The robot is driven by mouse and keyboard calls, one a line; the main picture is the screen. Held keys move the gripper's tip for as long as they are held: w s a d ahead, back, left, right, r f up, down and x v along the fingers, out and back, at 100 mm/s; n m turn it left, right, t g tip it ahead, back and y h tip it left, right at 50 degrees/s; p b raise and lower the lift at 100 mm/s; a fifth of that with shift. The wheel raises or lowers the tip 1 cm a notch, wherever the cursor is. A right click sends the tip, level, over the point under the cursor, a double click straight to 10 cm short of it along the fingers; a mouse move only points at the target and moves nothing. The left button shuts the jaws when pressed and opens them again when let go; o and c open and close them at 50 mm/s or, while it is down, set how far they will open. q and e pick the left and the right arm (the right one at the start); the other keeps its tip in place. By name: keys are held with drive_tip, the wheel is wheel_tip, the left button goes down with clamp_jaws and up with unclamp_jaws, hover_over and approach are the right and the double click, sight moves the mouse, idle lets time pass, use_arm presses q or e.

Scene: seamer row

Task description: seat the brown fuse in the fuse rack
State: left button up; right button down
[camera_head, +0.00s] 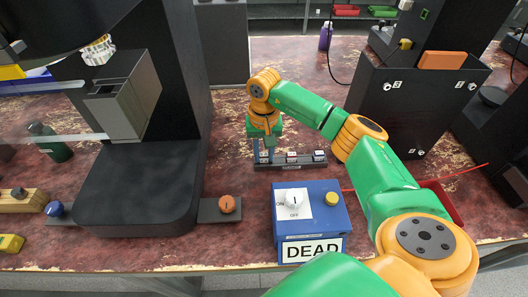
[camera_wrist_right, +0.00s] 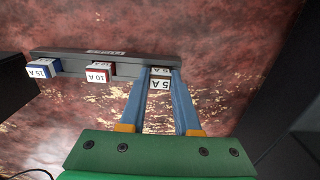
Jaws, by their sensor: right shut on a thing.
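The fuse rack (camera_head: 304,163) is a dark grey bar on the worn red bench, in the middle of the head view; it also shows in the right wrist view (camera_wrist_right: 72,64). My right gripper (camera_head: 265,155) is at the rack's left end. In the right wrist view, its blue fingers (camera_wrist_right: 161,78) are shut on the brown fuse (camera_wrist_right: 160,84), labelled 5 A. The brown fuse is at the rack's end position, in line with the others; I cannot tell how deep it sits. A red 10 A fuse (camera_wrist_right: 97,75) and a blue 15 A fuse (camera_wrist_right: 42,68) stand in the rack. My left gripper is out of view.
A blue switch box (camera_head: 310,212) marked DEAD stands in front of the rack. A dark machine (camera_head: 135,190) is at left, and a dark cabinet (camera_head: 405,105) is at right. An orange knob (camera_head: 227,204) sits by the machine's base. Bench behind the rack is clear.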

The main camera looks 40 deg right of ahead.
sight(264, 155)
drive_tip(key=shift+f, duration=0.2)
drive_tip(key=c, duration=0.6)
unclamp_jaws()
drive_tip(key=shift+r, duration=0.1)
wheel_tip(264, 155, up, 12)
drive_tip(key=shift+r+p, duration=0.15)
drive_tip(key=shift+p, duration=0.2)
